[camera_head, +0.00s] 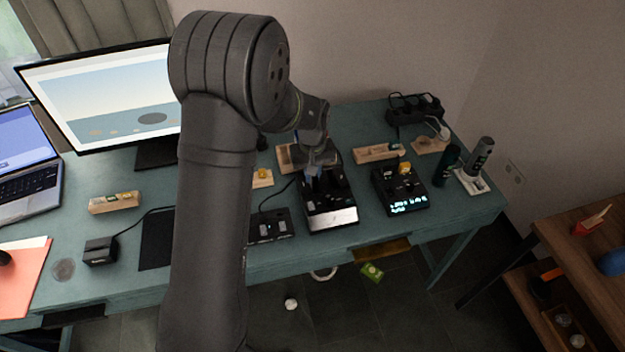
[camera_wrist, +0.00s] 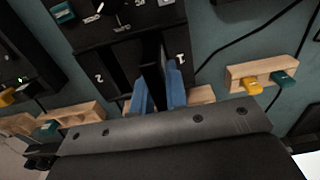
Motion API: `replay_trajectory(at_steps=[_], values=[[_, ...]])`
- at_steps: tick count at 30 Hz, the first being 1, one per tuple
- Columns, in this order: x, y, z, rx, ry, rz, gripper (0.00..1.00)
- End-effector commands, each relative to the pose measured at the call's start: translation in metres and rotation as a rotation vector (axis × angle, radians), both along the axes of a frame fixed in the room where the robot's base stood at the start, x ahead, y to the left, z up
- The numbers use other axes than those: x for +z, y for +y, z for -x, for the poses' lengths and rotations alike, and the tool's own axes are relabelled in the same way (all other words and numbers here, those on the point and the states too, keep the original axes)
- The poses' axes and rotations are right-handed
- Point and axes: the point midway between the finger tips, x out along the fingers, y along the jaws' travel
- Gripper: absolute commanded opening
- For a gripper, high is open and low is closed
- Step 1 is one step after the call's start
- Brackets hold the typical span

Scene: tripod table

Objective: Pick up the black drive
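A black dock (camera_head: 331,216) with a silver front edge stands on the teal table, under my gripper (camera_head: 313,172). In the wrist view the dock (camera_wrist: 98,38) shows slots marked 1 and 2. The blue fingers of my gripper (camera_wrist: 158,92) are apart, over the dock beside the mark 1. A narrow dark upright shape, which looks like the black drive (camera_wrist: 153,62), shows at the gap between the fingers. Its edges blend into the black dock, and I cannot tell whether the fingers touch it. My wrist hides this spot in the head view.
A black device with lit digits (camera_head: 402,190) stands right of the dock, and a small black box with switches (camera_head: 270,227) stands left. Wooden holders (camera_head: 378,153) lie behind. A monitor (camera_head: 105,95) stands at the back left. Cables cross the table.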

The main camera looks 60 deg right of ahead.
Motion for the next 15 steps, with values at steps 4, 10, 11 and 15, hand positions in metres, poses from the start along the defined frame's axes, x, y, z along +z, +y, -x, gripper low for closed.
replay_trajectory(at_steps=[4, 10, 11, 15], values=[[0.000, 0.000, 0.000, 0.000, -0.001, 0.001, 0.00], [0.003, 0.000, 0.000, 0.000, 0.000, 0.001, 0.00], [0.005, 0.000, 0.000, 0.000, 0.000, 0.001, 0.00], [0.017, -0.001, 0.000, 0.000, -0.001, 0.004, 0.00]])
